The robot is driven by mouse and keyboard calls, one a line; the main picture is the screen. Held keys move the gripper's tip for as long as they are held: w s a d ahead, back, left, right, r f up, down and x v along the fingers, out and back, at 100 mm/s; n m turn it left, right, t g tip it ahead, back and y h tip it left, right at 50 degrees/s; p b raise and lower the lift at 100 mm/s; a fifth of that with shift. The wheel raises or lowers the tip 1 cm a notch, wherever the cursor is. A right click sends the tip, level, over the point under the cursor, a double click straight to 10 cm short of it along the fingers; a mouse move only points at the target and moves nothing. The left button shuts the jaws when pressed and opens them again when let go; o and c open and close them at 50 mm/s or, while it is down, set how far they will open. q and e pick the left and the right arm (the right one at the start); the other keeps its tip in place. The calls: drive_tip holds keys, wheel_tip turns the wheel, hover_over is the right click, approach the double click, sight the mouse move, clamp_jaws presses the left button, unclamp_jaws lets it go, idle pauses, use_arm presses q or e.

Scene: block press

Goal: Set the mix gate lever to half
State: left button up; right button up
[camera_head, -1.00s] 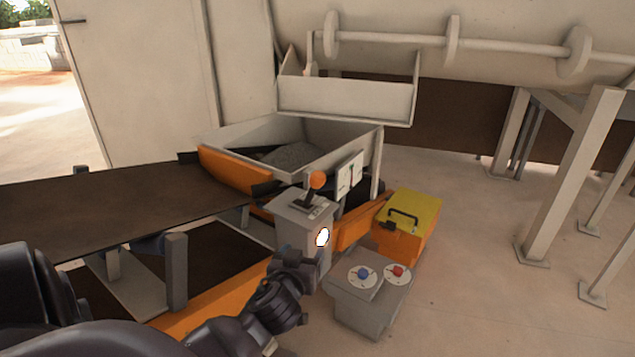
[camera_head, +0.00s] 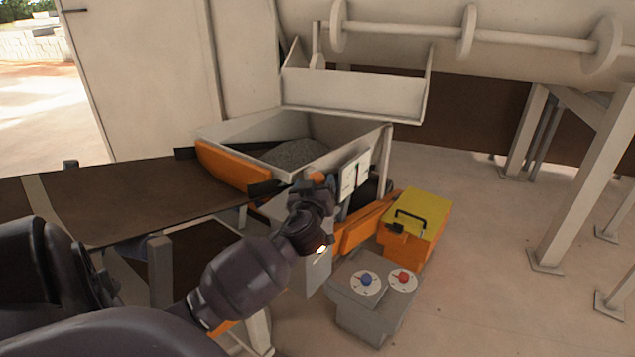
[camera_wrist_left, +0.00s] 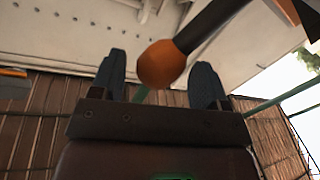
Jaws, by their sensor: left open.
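The mix gate lever has an orange knob (camera_head: 318,176), which shows just above my left gripper in the head view. In the left wrist view the knob (camera_wrist_left: 162,65) sits on a dark shaft that runs to the upper right. My left gripper (camera_head: 322,190) is at the lever; its open fingers (camera_wrist_left: 158,78) stand on either side of the knob in the picture, with gaps visible on both sides. I cannot tell how deep the knob is between them. The grey lever box (camera_head: 318,272) is mostly hidden behind my left arm, so the lever's setting is hidden. My right gripper is not in view.
A hopper (camera_head: 235,131) holding grey gravel (camera_head: 295,153) stands behind the lever, beside a conveyor belt (camera_head: 120,205). A white gauge plate (camera_head: 348,180) is close right of my gripper. A yellow-orange toolbox (camera_head: 425,214) and a grey two-knob console (camera_head: 350,307) stand right.

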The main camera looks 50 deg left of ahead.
use_arm(q)
drive_tip(key=shift+x, duration=1.05)
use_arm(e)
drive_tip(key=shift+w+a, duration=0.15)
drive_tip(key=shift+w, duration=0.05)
use_arm(q)
drive_tip(key=c, duration=1.2)
drive_tip(key=shift+a+r+n+p, duration=0.25)
drive_tip(key=shift+r+n+p, duration=0.05)
drive_tip(key=shift+r, duration=0.05)
drive_tip(key=a+p, duration=0.1)
drive_tip(key=a+n+h+p, duration=0.1)
drive_tip(key=a+r+n+p, duration=0.1)
drive_tip(key=shift+s+r+g, duration=0.1)
drive_tip(key=shift+s+g, duration=0.15)
drive_tip(key=shift+g, duration=0.15)
drive_tip(key=shift+s+a+f+n+h+p, duration=0.1)
drive_tip(key=shift+a+f+n+h+p, duration=0.1)
drive_tip(key=shift+a+n+h+p, duration=0.45)
drive_tip(key=shift+o, duration=0.2)
drive_tip(key=shift+f, duration=0.15)
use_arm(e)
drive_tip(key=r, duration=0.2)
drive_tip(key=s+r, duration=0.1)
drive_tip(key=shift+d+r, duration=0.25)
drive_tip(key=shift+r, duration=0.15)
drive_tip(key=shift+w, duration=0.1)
